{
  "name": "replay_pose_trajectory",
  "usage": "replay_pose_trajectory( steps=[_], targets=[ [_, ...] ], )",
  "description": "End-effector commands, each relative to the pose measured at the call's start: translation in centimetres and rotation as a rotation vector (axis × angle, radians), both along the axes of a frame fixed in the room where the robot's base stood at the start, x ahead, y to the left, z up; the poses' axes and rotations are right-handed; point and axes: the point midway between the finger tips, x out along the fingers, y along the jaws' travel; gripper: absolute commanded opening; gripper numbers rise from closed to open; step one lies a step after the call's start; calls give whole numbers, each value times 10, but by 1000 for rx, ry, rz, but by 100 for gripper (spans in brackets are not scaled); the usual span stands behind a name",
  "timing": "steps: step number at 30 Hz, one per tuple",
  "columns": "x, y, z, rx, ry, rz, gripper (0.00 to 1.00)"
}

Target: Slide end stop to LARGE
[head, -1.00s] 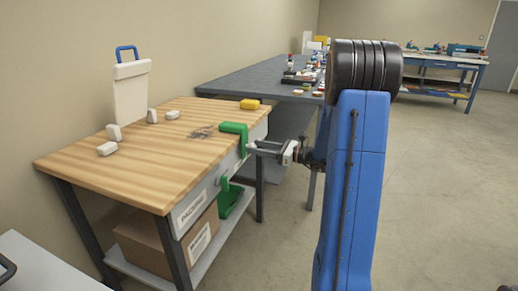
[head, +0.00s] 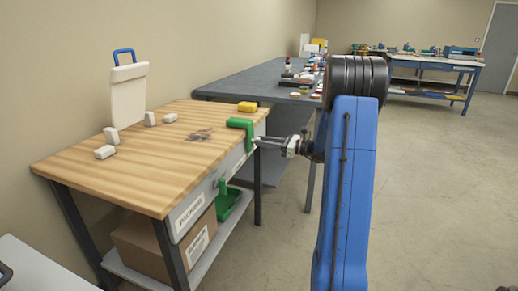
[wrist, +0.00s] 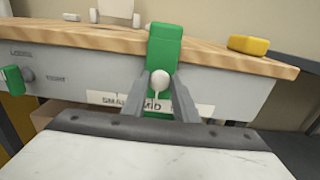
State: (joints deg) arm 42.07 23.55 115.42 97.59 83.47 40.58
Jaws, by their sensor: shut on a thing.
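The end stop is a green block (wrist: 163,45) hooked over the wooden bench top's front edge, with a pale round knob (wrist: 160,78) on its front. It also shows at the bench edge in the head view (head: 240,123). My gripper (wrist: 160,88) is shut on the knob, one grey finger at each side. A white label strip (wrist: 108,98) on the grey front rail reads "SMALL" and "MID". The stop stands about over "MID". The strip's right part is partly hidden by my finger, and I cannot read LARGE there.
A yellow block (wrist: 248,45) lies on the bench top (head: 120,160) right of the stop. A green lock handle (wrist: 13,80) sits on the rail at left. Several white blocks and a white board (head: 128,95) stand at the bench's back.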

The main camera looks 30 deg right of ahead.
Motion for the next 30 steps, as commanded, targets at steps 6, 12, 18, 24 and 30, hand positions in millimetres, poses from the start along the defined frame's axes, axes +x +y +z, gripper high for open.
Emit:
replay_pose_trajectory(
  steps=[6, 12, 18, 24, 30],
  targets=[
    [30, -39, -1, -1, 1, -1, 0],
    [44, -58, -1, 0, 0, -1, 0],
    [48, -63, 0, -1, 1, -2, 0],
    [49, -64, 1, -1, -1, -6, 0],
    [49, -63, 1, -2, -1, -5, 44]
  ],
)
